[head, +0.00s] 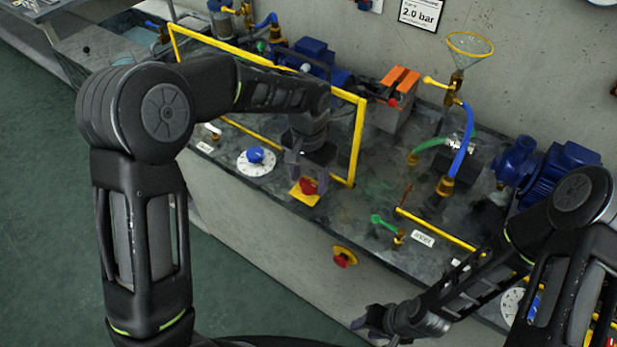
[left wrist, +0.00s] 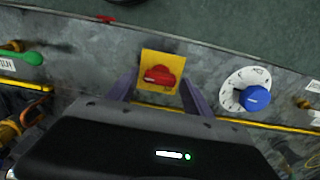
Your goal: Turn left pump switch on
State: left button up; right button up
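The left pump switch is a red knob (head: 308,187) on a yellow square plate on the grey bench top. In the left wrist view the red knob (left wrist: 158,75) sits on its yellow plate (left wrist: 161,57), between and just beyond my fingers. My left gripper (head: 306,172) points down over the switch; it is open in the left wrist view (left wrist: 160,82), one finger on each side of the plate. Contact with the knob cannot be made out. My right gripper (head: 372,322) is low in front of the bench, away from the switch; its finger opening is unclear.
A blue knob on a white dial (head: 256,157) lies left of the switch. A yellow frame (head: 358,140) stands close behind my left gripper. A red emergency button (head: 343,257) is on the bench front. A green-handled valve (head: 384,222) is to the right. Blue pumps (head: 548,170) stand behind.

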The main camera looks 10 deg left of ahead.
aim_at(308, 183)
pick_arm(q)
jog(key=shift+o, duration=0.4)
notch_tip(308, 183, up, 8)
jog(key=shift+f+b, duration=0.1)
jog(key=shift+b, duration=0.2)
dwell(0.5)
